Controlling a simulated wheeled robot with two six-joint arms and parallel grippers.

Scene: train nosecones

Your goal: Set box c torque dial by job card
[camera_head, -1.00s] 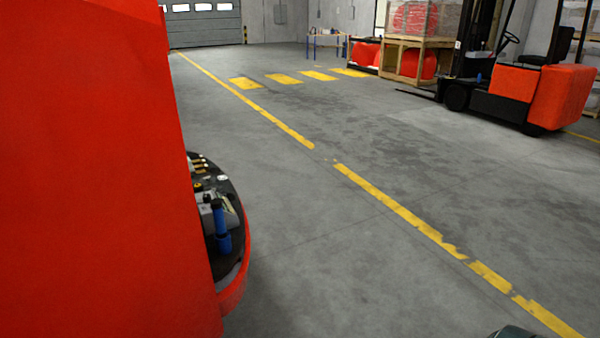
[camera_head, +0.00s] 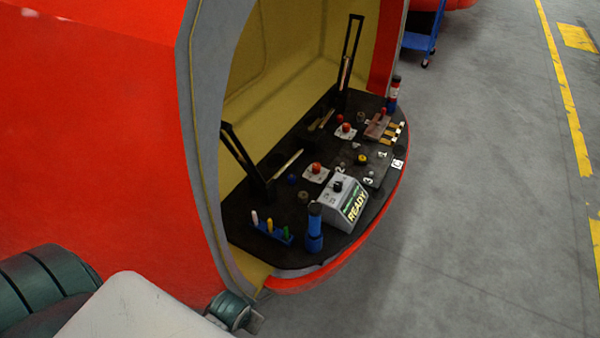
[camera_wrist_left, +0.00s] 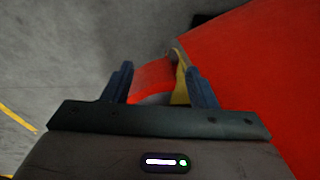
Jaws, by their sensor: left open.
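A grey box (camera_head: 343,203) with a dark knob on top and a lit READY front stands on the black work shelf (camera_head: 290,262) inside the red nosecone (camera_head: 120,130). Which box is c, I cannot tell; small white letter tags (camera_head: 398,163) lie near the shelf's right edge, one looking like C. I cannot single out a job card. My left gripper (camera_wrist_left: 160,80) is open and empty in the left wrist view, with the nosecone's red and yellow edge beyond its fingers. In the head view, my arm parts are at lower left, well apart from the box. My right gripper is not seen.
The shelf also holds a blue cylinder (camera_head: 314,230), a rack of coloured pens (camera_head: 272,230), red knobs on white plates (camera_head: 317,174) and two upright black frames (camera_head: 247,165). A blue cart (camera_head: 420,40) stands behind. Grey floor at right is free.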

